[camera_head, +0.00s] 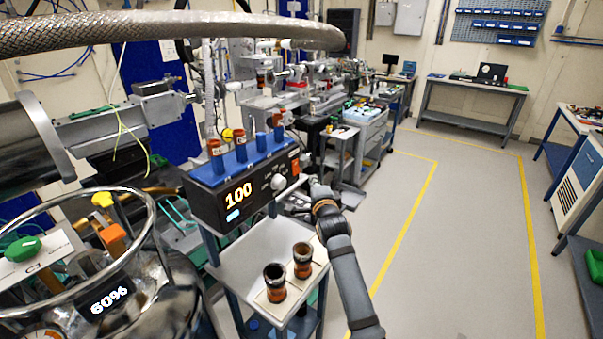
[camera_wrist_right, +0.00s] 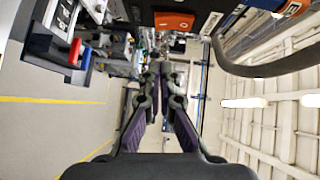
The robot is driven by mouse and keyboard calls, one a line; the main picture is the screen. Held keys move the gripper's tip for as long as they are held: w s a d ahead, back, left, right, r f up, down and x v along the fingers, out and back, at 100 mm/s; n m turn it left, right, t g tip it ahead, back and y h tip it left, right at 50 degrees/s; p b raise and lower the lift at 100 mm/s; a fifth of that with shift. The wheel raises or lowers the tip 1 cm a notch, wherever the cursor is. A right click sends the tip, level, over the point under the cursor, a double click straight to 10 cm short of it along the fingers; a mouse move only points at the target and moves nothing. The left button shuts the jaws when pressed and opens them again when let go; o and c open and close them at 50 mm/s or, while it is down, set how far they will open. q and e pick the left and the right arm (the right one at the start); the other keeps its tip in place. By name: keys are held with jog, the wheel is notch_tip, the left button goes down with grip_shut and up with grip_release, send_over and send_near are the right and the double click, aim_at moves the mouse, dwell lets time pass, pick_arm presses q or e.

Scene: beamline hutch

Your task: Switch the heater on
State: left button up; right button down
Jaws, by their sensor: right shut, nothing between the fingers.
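The heater (camera_head: 235,196) is a black box with a blue top block holding several vials. Its lit display reads 100 with a small light-blue bar below. A pale round knob (camera_head: 278,182) and a small orange switch (camera_head: 295,167) are on its front, toward the right end. In the right wrist view the orange switch (camera_wrist_right: 175,21) is at the top, above the fingers. My right gripper (camera_head: 311,181) is just right of the heater's front, near the switch. Its fingers (camera_wrist_right: 160,72) are shut and empty. I cannot tell whether it touches the heater. My left gripper is out of view.
Two dark-and-amber vials (camera_head: 302,261) stand on a white shelf (camera_head: 240,262) below the heater. A shiny vessel (camera_head: 170,300) with a 60% display is at lower left. A braided hose (camera_head: 170,32) crosses above. The floor (camera_head: 460,240) to the right is clear.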

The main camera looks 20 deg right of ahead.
aim_at(299, 172)
jog(key=w, duration=0.1)
jog(key=w+a+p, duration=0.1)
jog(key=w, duration=0.1)
jog(key=w+a, duration=0.1)
jog(key=w, duration=0.1)
jog(key=shift+w+a+f, duration=0.1)
jog(key=shift+a+f, duration=0.1)
jog(key=shift+f, duration=0.15)
jog(key=shift+d, duration=0.1)
jog(key=shift+f, duration=0.1)
jog(key=b, duration=0.3)
jog(key=shift+w+a+m, duration=0.2)
jog(key=shift+a+m, duration=0.05)
jog(key=shift+m, duration=0.05)
jog(key=shift+d+f, duration=0.1)
